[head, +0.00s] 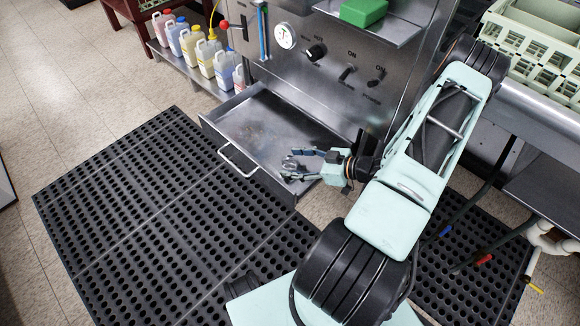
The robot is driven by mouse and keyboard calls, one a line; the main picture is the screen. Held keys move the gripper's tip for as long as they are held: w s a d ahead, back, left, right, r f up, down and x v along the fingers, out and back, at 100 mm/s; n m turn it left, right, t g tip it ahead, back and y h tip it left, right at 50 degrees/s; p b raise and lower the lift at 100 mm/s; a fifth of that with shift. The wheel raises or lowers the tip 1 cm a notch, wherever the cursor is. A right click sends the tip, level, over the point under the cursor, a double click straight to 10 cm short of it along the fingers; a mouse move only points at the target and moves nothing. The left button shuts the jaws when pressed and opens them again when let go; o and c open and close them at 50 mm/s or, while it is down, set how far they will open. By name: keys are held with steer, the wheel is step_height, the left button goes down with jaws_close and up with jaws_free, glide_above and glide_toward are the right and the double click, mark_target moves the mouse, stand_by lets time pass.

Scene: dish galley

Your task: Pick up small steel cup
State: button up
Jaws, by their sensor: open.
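My gripper (290,164) is open over the front right part of a pulled-out steel drawer (252,118), its fingers pointing left. A small shiny, rounded shape, which looks like the small steel cup (291,163), shows at the fingertips, inside the drawer area. It is grey on grey and partly covered by the fingers. I cannot tell whether the fingers touch it.
The drawer's front and handle (238,160) stick out over a black perforated mat (150,215). Several plastic jugs (207,55) line a low shelf at the back left. A green block (363,11) lies on a steel shelf above. A dish rack (525,45) stands at right.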

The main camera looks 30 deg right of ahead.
steer(key=c, duration=1)
